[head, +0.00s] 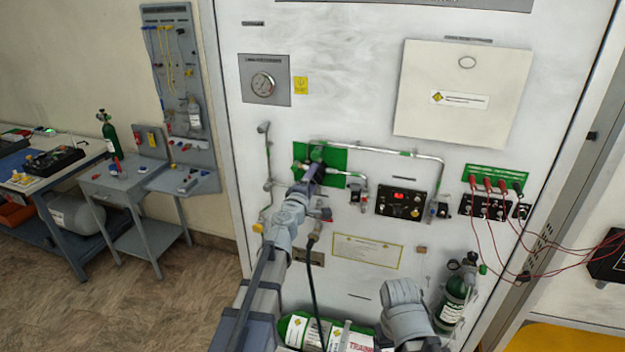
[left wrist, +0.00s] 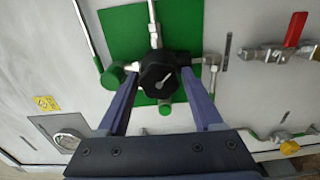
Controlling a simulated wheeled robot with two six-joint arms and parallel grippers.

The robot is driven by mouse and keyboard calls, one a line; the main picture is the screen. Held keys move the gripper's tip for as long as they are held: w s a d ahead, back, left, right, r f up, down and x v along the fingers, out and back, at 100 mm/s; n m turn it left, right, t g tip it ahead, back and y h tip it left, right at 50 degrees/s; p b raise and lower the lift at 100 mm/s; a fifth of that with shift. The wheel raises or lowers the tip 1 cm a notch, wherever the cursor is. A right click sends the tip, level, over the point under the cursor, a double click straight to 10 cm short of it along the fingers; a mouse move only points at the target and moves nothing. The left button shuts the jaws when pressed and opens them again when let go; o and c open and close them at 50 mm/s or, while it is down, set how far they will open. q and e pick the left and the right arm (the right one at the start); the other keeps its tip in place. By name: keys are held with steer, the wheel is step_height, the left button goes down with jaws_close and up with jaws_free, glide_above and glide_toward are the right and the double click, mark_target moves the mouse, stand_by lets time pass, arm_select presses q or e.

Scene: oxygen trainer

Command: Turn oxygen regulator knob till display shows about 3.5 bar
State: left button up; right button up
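The oxygen regulator knob (left wrist: 162,77) is black and lobed, with a pale pointer mark angled to the upper right in the left wrist view. It sits in front of a green plate (left wrist: 120,32). My left gripper (left wrist: 161,82) has one finger on each side of the knob. I see no clear gap, but cannot tell whether the fingers press on it. In the head view my left gripper (head: 314,172) reaches the regulator and hides most of the knob. The display (head: 398,194) glows red at its right; its digits are too small to read. My right gripper is not in view.
Metal pipes (head: 400,153) run beside the regulator. A red-handled valve (left wrist: 294,30) shows right of the knob in the left wrist view. A round gauge (head: 262,84) is at upper left. Red cables (head: 497,235) hang at right.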

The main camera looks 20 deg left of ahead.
arm_select(q)
steer(key=shift+o, duration=1.2)
steer(key=s, duration=0.7)
steer(key=shift+s+a, duration=0.15)
steer(key=shift+s, duration=0.2)
